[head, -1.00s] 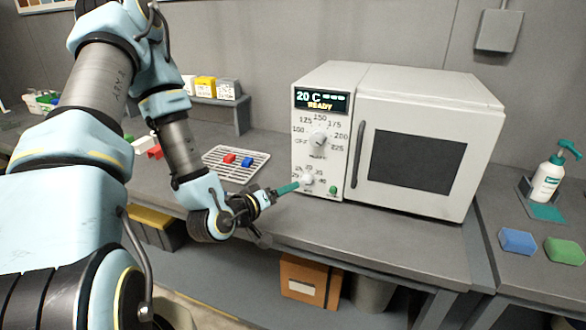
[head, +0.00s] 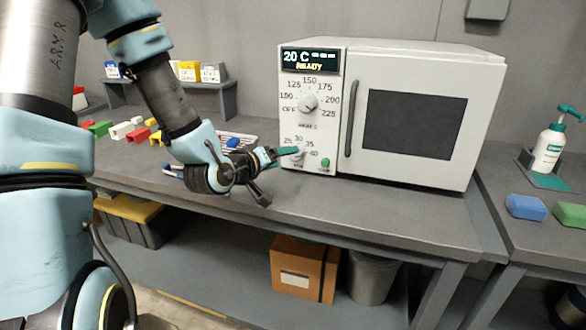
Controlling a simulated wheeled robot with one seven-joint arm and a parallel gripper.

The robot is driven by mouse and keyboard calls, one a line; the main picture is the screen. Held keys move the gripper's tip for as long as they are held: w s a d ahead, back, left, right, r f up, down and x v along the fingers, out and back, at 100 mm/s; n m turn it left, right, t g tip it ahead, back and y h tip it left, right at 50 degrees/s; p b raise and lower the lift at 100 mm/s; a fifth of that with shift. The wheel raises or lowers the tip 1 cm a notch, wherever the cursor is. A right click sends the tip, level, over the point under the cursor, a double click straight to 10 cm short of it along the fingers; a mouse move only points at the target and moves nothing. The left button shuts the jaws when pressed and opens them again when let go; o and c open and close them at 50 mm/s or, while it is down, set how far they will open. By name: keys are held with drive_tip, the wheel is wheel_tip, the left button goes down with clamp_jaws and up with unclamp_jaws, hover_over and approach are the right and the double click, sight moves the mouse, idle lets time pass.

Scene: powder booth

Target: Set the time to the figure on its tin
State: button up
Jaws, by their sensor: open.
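A white oven (head: 478,130) stands on the grey bench with its door shut. Its display (head: 309,60) reads "20 C", some dashes and "READY". The upper temperature knob (head: 308,103) sits inside a scale from OFF to 225. The lower time knob (head: 297,154) has marks including 25, 30, 35 and 40; its pointer is too small to read. A green button (head: 325,167) is beside it. My gripper (head: 294,151) is open, its green fingertips at the time knob, partly covering it; I cannot tell whether they touch.
A wire rack (head: 240,138) with a blue piece is partly hidden behind my arm. Coloured blocks (head: 130,128) lie at the left. The bench front before the oven is clear.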

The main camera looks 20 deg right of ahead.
sight(294, 155)
drive_tip(key=shift+w+d+f+b, duration=0.15)
drive_tip(key=shift+f+b, duration=0.2)
drive_tip(key=shift+b, duration=0.2)
drive_tip(key=shift+r+b+x, duration=0.15)
drive_tip(key=shift+x, duration=1.15)
drive_tip(key=shift+r+b+x, duration=0.1)
drive_tip(key=shift+b+x, duration=0.05)
drive_tip(key=shift+x, duration=1.2)
drive_tip(key=shift+d, duration=0.1)
clamp_jaws()
